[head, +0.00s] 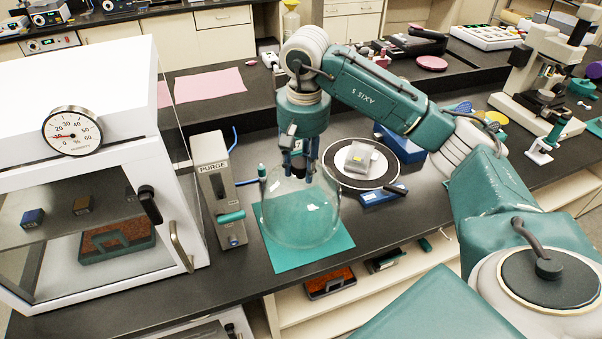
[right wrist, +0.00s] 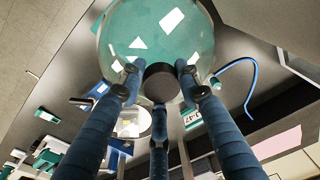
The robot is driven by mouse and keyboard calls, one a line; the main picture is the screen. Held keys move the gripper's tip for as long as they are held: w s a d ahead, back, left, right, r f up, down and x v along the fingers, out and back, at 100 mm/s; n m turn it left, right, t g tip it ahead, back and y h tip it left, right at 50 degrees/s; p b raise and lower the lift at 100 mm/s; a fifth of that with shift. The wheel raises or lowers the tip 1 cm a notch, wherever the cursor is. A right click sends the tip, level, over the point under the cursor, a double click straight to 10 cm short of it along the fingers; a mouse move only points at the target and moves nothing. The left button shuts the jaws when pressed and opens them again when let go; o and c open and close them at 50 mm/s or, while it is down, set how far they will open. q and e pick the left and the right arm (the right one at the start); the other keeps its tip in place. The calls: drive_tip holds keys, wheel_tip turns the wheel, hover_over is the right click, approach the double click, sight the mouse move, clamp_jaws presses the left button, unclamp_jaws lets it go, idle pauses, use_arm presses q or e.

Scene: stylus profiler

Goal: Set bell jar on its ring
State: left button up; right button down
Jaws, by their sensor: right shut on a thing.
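The clear glass bell jar (head: 300,218) is upright over the teal mat (head: 328,258); I cannot tell whether its rim touches the mat. My right gripper (head: 300,170) points down and is shut on the dark knob on top of the jar. In the right wrist view its three blue fingers close around the knob (right wrist: 160,78), with the jar's glass (right wrist: 158,30) beyond. A round dark base with a thin pale ring (head: 329,175) lies right of the jar, partly behind it. A white disc with a grey block (head: 362,160) is inside that ring. My left gripper is not in view.
The purge box (head: 218,190) stands close left of the jar, beside a white glove-box-like cabinet (head: 80,150) with a humidity dial. A blue device (head: 383,195) with a black handle lies in front of the ring. A microscope (head: 545,80) stands far right.

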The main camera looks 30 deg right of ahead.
drive_tip(key=shift+f+p, duration=0.35)
drive_tip(key=shift+f, duration=1.3)
drive_tip(key=shift+f, duration=0.1)
drive_tip(key=c, duration=1.2)
unclamp_jaws()
